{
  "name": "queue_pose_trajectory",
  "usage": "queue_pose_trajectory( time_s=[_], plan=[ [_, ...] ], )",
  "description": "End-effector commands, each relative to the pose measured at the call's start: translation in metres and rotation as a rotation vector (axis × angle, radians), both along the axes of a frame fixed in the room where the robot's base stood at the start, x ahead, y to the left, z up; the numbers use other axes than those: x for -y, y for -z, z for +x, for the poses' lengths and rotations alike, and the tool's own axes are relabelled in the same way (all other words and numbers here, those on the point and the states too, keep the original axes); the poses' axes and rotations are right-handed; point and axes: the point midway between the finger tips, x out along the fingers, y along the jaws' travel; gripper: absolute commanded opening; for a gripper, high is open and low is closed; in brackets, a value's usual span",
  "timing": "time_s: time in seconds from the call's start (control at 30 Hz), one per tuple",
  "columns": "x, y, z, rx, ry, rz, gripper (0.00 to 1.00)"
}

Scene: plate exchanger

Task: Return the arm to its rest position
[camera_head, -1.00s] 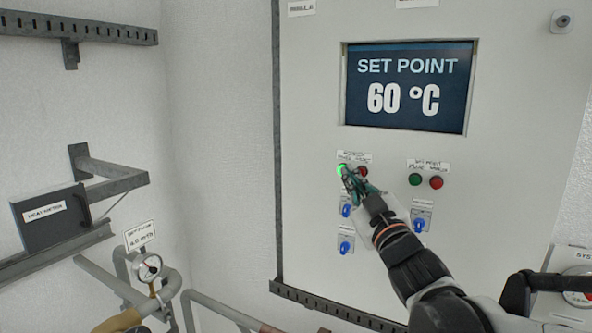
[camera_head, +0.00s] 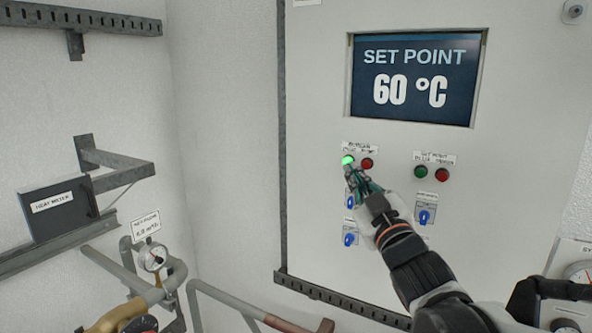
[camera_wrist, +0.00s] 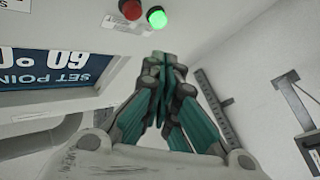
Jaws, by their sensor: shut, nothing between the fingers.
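My gripper (camera_head: 357,180) is in front of the control panel (camera_head: 315,120), just below a lit green button (camera_head: 348,160). Its fingers are together with nothing between them. In the wrist view my gripper (camera_wrist: 162,60) points toward the panel, and the lit green button (camera_wrist: 157,18) appears beyond the fingertips with a red button (camera_wrist: 130,9) beside it. The fingertips look apart from the button. My arm reaches up from the lower right. It partly covers the blue switches below the buttons.
The screen (camera_head: 415,80) reads "SET POINT 60 °C". A second green (camera_head: 420,172) and red button (camera_head: 442,174) sit to the right, above a blue switch (camera_head: 424,216). A gauge (camera_head: 153,257), pipes and a heat meter box (camera_head: 58,207) are at the left.

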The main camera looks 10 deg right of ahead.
Motion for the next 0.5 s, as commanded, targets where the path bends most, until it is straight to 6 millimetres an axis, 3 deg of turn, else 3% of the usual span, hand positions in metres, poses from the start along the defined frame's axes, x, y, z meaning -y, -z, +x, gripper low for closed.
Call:
queue_pose_trajectory(
  time_s=[0.17,0.5],
  plan=[
    [0.013,0.063,-0.006,-0.105,0.056,0.051,0.00],
    [0.038,0.226,-0.040,-0.437,0.185,0.189,0.00]
  ],
)
